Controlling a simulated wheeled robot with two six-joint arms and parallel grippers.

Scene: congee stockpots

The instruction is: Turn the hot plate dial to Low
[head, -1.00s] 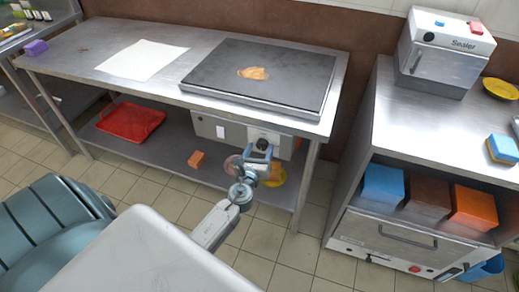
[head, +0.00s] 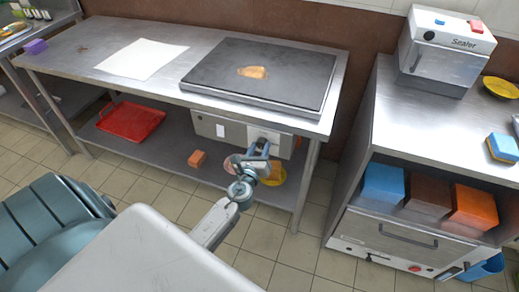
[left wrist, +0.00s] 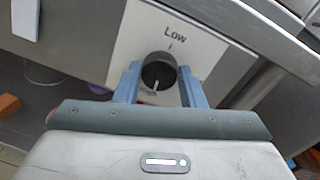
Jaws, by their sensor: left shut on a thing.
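The hot plate (head: 290,75) is a dark flat slab on the steel counter. Its control box (head: 210,127) hangs under the counter's front edge. The black round dial (left wrist: 158,66) sits on a white panel (left wrist: 205,50) marked "Low" above it. The white pointer line on the dial faces downward, away from the Low mark. My left gripper (left wrist: 158,78) is shut on the dial, one blue finger on each side. In the head view my left gripper (head: 260,148) hides the dial. My right gripper is not in view.
A brown food piece (head: 252,72) lies on the hot plate, with a white sheet (head: 142,60) to its left. A red tray (head: 130,121) and an orange block (head: 197,159) are on the lower shelf. A sealer (head: 445,55) stands on the right counter.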

